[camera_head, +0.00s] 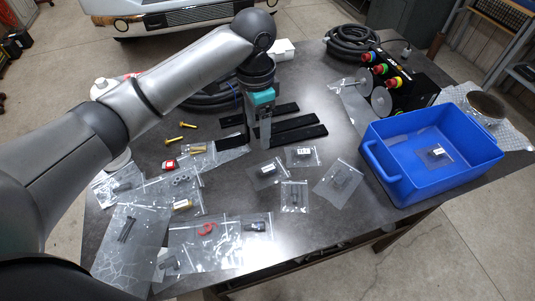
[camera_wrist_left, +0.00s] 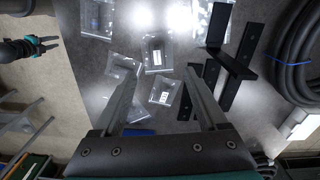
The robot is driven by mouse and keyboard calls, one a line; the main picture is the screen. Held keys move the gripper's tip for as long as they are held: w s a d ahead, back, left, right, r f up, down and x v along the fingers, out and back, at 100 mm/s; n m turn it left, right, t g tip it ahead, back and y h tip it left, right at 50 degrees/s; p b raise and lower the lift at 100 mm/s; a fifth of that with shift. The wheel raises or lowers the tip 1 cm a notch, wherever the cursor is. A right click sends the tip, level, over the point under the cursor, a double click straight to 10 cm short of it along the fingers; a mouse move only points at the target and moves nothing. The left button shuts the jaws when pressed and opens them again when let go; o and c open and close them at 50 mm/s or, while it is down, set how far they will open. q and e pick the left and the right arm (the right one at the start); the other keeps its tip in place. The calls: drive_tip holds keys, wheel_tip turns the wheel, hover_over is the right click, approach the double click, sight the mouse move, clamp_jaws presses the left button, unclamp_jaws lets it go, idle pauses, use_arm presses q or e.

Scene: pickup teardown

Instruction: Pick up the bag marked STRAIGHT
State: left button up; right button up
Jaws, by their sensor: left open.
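Several small clear bags lie on the grey table. Two with white labels are near my left gripper, one bag (camera_head: 268,171) and another bag (camera_head: 304,155) to its right. Another labelled bag (camera_head: 436,157) lies in the blue bin (camera_head: 400,178). The lettering is too small to read, so I cannot tell which is marked STRAIGHT. My left gripper (camera_head: 263,143) points down, open and empty, among black brackets behind these bags. In the left wrist view, labelled bags (camera_wrist_left: 163,94) show between and beyond its fingers. My right gripper (camera_wrist_left: 53,42) shows there at upper left, fingers apart.
Black angle brackets (camera_head: 297,126) lie beside my left gripper. More bags and sheets cover the left front of the table (camera_head: 300,235). A black box with coloured knobs (camera_head: 415,88) and coiled hoses (camera_head: 352,40) stand behind. The table's front middle is clear.

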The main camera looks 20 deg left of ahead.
use_arm(q)
approach(260, 172)
drive_tip(key=shift+w+a+b, duration=0.1)
drive_tip(key=shift+a+b, duration=0.05)
drive_tip(key=shift+b, duration=0.15)
wheel_tip(260, 172, down, 3)
drive_tip(key=shift+w+r, duration=0.1)
drive_tip(key=shift+f, duration=0.85)
wheel_tip(260, 172, down, 4)
drive_tip(key=shift+f+b, duration=0.2)
drive_tip(key=shift+b, duration=0.2)
use_arm(e)
drive_tip(key=shift+s+d+f, duration=0.1)
drive_tip(key=shift+s+f, duration=0.6)
drive_tip(key=shift+s, duration=0.3)
use_arm(q)
clamp_jaws()
use_arm(e)
drive_tip(key=shift+s, duration=0.1)
